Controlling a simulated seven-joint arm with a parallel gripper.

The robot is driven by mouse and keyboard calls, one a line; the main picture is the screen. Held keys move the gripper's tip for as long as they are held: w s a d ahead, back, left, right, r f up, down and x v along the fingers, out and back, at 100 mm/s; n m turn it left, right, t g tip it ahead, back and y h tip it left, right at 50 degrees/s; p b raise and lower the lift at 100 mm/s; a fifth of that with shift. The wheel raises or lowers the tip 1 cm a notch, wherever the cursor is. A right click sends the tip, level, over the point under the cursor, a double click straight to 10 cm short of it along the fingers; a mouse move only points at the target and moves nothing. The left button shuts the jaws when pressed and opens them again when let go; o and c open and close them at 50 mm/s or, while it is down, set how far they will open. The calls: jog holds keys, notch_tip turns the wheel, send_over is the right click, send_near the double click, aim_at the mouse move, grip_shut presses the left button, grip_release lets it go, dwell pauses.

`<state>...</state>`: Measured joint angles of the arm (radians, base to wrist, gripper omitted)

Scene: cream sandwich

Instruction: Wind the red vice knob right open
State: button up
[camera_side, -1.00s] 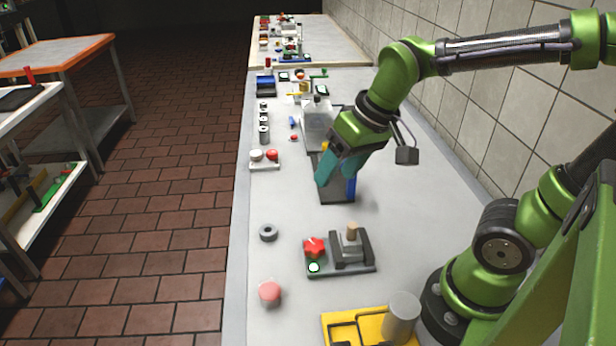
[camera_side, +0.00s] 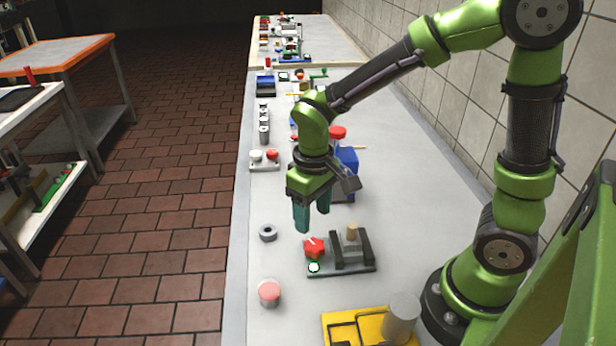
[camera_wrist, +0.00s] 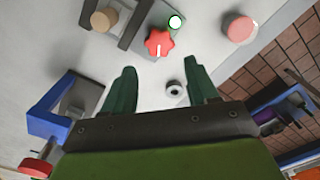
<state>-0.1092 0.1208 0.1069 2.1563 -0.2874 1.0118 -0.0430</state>
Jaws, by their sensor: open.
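The red star-shaped vice knob (camera_side: 314,247) sits at the left end of the small vice (camera_side: 352,266). A white pointer line shows on the knob, and a round white-green spot lies beside it on the base. A tan peg (camera_side: 352,232) stands between the dark jaws of the vice. My gripper (camera_side: 313,222) is open and empty, pointing down just above and behind the knob. In the wrist view the knob (camera_wrist: 159,42) lies ahead of the open fingers (camera_wrist: 160,82), not between them.
A grey ring (camera_side: 268,233) lies left of my gripper. A pink-topped button (camera_side: 269,293) stands at the front left, and a yellow tray (camera_side: 345,327) with a grey cylinder at the front. A blue clamp-like thing (camera_side: 347,160) with a red handle stands behind my gripper.

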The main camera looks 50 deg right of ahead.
aim_at(312, 244)
notch_tip(312, 244, down, 8)
jog(key=shift+r, duration=0.1)
jog(key=shift+c, duration=0.3)
jog(key=c, duration=0.7)
